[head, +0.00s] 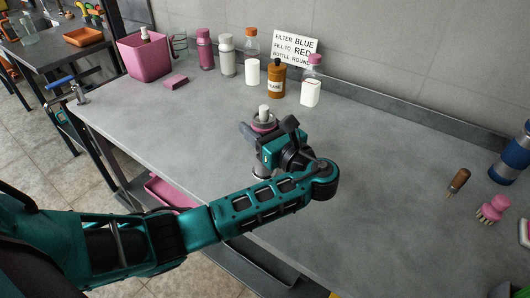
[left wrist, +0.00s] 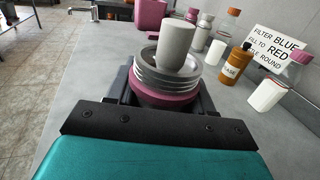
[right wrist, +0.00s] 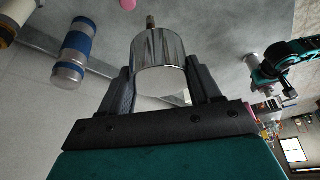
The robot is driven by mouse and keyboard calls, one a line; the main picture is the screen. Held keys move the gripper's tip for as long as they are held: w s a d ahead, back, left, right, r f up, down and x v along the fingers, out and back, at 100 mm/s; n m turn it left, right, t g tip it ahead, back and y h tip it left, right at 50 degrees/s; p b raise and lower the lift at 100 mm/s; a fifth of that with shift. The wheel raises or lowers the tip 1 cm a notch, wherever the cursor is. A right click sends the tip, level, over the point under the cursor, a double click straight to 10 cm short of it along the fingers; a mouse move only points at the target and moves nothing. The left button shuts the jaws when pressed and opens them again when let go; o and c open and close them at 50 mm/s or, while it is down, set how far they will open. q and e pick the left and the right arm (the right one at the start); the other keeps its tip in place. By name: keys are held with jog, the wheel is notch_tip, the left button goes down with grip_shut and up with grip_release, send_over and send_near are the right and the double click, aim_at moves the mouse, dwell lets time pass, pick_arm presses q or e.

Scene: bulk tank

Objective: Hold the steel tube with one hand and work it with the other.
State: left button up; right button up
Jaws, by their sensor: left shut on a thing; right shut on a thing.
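A shiny steel tube (right wrist: 160,50) shows in the right wrist view, upright between the fingers of my right gripper (right wrist: 160,88), which is shut on it. The right gripper and this tube are outside the head view. My left gripper (head: 265,132) is over the middle of the bench, shut on a ribbed grey piece with a pink lower band (left wrist: 168,80). A plain grey cylinder (left wrist: 176,42) stands up from its top. In the head view, the gripper and wrist hide most of the held piece (head: 264,120). The two held things are well apart.
Several bottles and a brown jar (head: 277,80) stand along the bench's back by a sign (head: 294,46). A pink bin (head: 142,58) is at back left. A brown-handled tool (head: 459,181), pink brush (head: 493,208) and blue-and-steel bottle (head: 514,155) are at right. The bench between is clear.

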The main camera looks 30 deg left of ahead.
pick_arm(q)
grip_shut()
jog(key=shift+r, duration=0.1)
